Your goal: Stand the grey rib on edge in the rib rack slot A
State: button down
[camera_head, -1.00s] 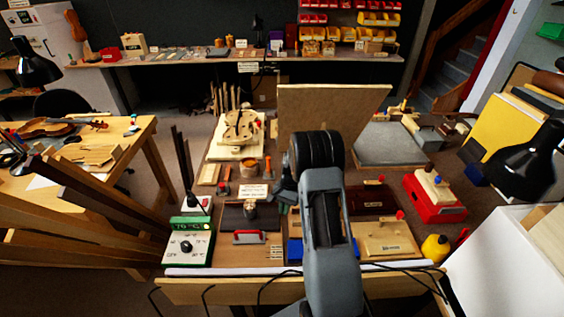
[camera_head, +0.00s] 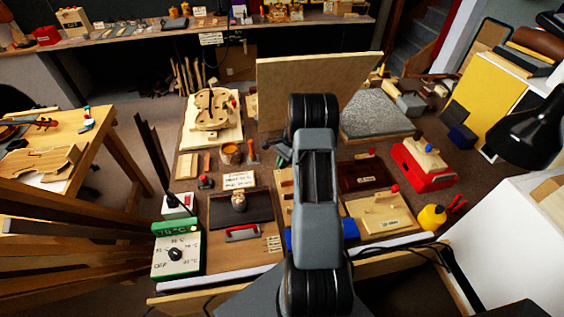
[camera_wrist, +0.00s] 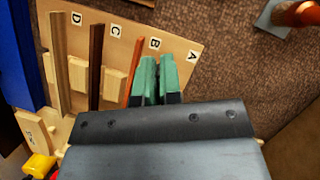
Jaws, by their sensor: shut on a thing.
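The wooden rib rack (camera_wrist: 190,85) fills the upper left of the wrist view, with slots lettered A to D. A tan rib (camera_wrist: 62,60) stands at D, a dark brown rib (camera_wrist: 95,65) at C and an orange-brown rib (camera_wrist: 135,90) by B. My gripper (camera_wrist: 158,75) has green fingertips, close together over the rack between letters B and A. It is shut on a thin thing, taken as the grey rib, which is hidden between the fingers. Whether it touches the rack cannot be told. In the head view my arm hides most of the rack.
A blue thing (camera_wrist: 25,50) borders the rack at the left of the wrist view. In the head view a tall wooden board (camera_head: 315,85) stands behind my arm.

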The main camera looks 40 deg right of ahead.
aim_at(279, 181)
jog(key=shift+f+b, duration=2.15)
jog(key=shift+f, duration=1.3)
jog(key=c, duration=1.2)
grip_release()
jog(key=shift+r, duration=0.1)
jog(key=v, duration=1.3)
jog(key=shift+d+r+b, duration=0.1)
jog(key=shift+r+b, duration=0.25)
jog(key=shift+b, duration=0.05)
